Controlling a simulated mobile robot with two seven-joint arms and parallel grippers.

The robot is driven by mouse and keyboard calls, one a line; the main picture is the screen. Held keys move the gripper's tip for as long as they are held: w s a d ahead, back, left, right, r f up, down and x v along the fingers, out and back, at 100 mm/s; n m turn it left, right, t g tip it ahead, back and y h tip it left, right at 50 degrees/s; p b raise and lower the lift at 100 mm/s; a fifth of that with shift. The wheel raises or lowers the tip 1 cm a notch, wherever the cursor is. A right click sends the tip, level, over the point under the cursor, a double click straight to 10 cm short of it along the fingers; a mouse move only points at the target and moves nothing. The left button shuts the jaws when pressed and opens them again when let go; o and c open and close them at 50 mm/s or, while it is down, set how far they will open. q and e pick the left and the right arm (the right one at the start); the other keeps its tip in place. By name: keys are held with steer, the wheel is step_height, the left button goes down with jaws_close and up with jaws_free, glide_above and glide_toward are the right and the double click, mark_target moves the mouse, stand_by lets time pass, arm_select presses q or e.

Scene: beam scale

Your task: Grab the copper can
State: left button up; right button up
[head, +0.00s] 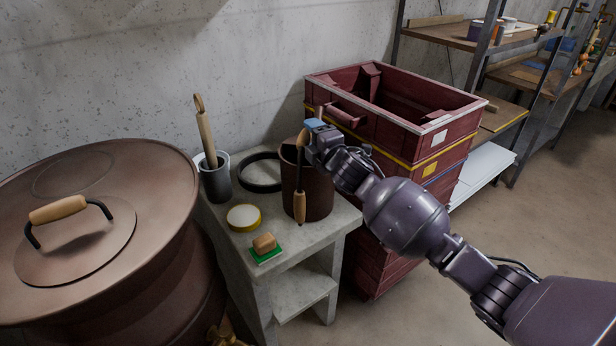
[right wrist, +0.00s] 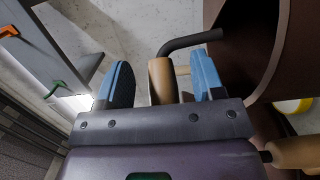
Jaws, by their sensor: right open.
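The copper can (head: 318,196) is a dark brown open vessel standing on the small stone table, with wooden grips on its side. My right gripper (head: 314,126) is at the can's upper rim, its blue fingers spread. In the right wrist view, my right gripper (right wrist: 162,76) is open, with a wooden grip (right wrist: 161,84) on a black bent bar between its fingers, apart from both. The can's brown wall (right wrist: 290,50) shows to the right there. My forearm and hand cover part of the can's right side in the head view. My left gripper is not in view.
The stone table (head: 285,262) also holds a grey cup (head: 216,182) with a wooden-handled tool, a black ring (head: 262,186), a yellow-rimmed disc (head: 244,217) and a brush (head: 265,245). A large lidded copper vat (head: 150,240) stands left. Stacked red crates (head: 440,145) stand behind my right arm.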

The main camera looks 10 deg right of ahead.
steer(key=shift+w+a, duration=0.1)
steer(key=shift+w, duration=0.35)
jaws_close()
steer(key=shift+r, duration=0.1)
stand_by(0.3)
